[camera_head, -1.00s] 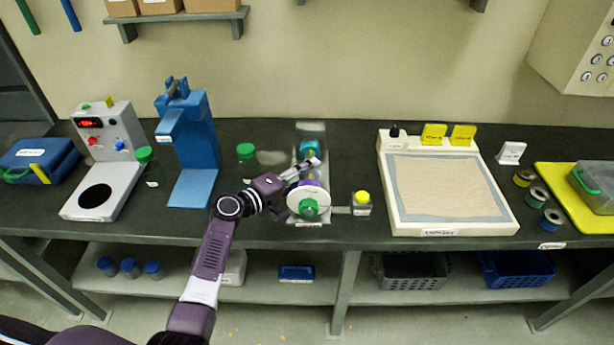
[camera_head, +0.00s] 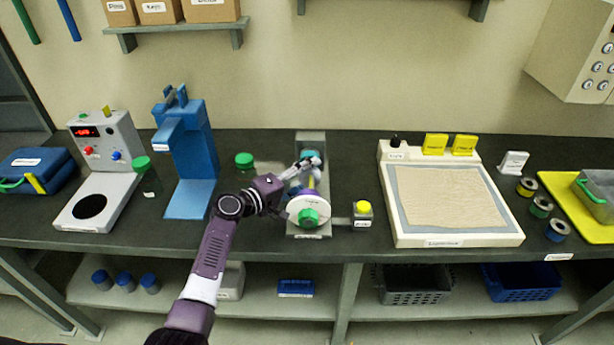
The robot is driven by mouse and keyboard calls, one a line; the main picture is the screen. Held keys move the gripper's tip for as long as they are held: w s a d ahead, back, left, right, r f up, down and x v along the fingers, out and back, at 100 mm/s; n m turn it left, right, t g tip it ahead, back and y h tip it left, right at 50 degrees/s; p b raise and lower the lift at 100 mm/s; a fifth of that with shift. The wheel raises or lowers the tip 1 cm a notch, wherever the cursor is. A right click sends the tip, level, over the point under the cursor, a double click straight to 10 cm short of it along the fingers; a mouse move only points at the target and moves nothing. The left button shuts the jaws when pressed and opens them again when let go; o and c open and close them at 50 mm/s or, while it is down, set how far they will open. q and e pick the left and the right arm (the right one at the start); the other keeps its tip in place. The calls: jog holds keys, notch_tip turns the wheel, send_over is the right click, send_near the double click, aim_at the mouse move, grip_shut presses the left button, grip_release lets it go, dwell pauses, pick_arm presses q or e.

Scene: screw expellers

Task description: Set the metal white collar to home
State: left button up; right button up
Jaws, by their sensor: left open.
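The screw expeller (camera_head: 308,137) stands on the dark bench at the middle, a narrow grey machine. A white round collar (camera_head: 295,213) sits at its front end, with a green hub (camera_head: 308,216) in its centre. Behind it are a purple part, a yellow part and a teal part (camera_head: 309,154), partly covered by my gripper. My left gripper (camera_head: 308,163) is open above the machine, behind the collar and near the teal part. Whether it touches anything is hard to tell. My right gripper is out of view.
A small grey box with a yellow top (camera_head: 362,210) is right of the expeller. A green-capped jar (camera_head: 244,163) and a blue press (camera_head: 186,150) stand left. A cream tray machine (camera_head: 455,241) stands right. Bench space before the press is clear.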

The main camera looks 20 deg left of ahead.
pick_arm(q)
jog(key=v, duration=1.2)
jog(key=shift+c, duration=0.2)
